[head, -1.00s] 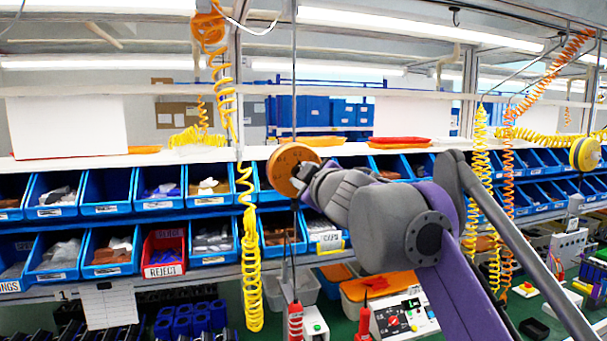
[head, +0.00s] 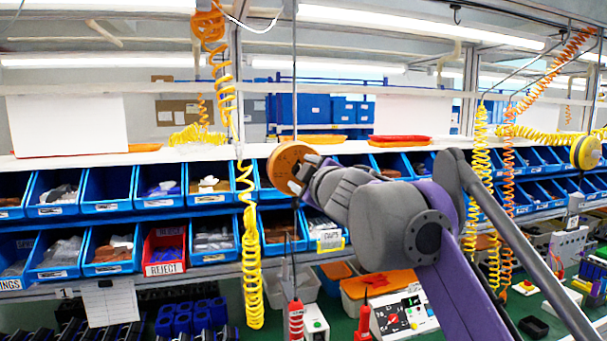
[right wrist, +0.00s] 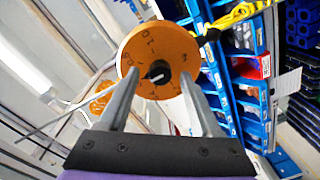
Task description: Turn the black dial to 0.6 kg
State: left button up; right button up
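A round orange disc (head: 287,160) hangs at a rail upright in the head view. In the right wrist view the same disc (right wrist: 168,48) faces me with dark marks around it and a small black dial (right wrist: 157,72) at its centre. My right gripper (right wrist: 160,76) is open, with one fingertip on each side of the dial. A gap shows on both sides, so it does not grip the dial. In the head view my right gripper (head: 302,173) is at the disc's right side, and the dial is hidden there. My left gripper is not in view.
Blue bins (head: 108,188) line the shelf behind, with a red bin (head: 164,252) among them. A yellow coiled hose (head: 250,260) hangs left of the disc. A white control box (head: 420,312) stands on the bench below.

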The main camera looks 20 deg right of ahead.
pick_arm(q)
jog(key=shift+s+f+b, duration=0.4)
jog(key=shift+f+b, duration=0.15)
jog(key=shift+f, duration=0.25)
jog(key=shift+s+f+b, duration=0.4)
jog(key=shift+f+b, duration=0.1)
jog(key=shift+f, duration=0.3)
pick_arm(e)
jog(key=s, duration=1)
jog(key=shift+s+d+r, duration=0.2)
jog(key=shift+s+d, duration=0.15)
jog(key=shift+s, duration=0.05)
jog(key=shift+f, duration=0.15)
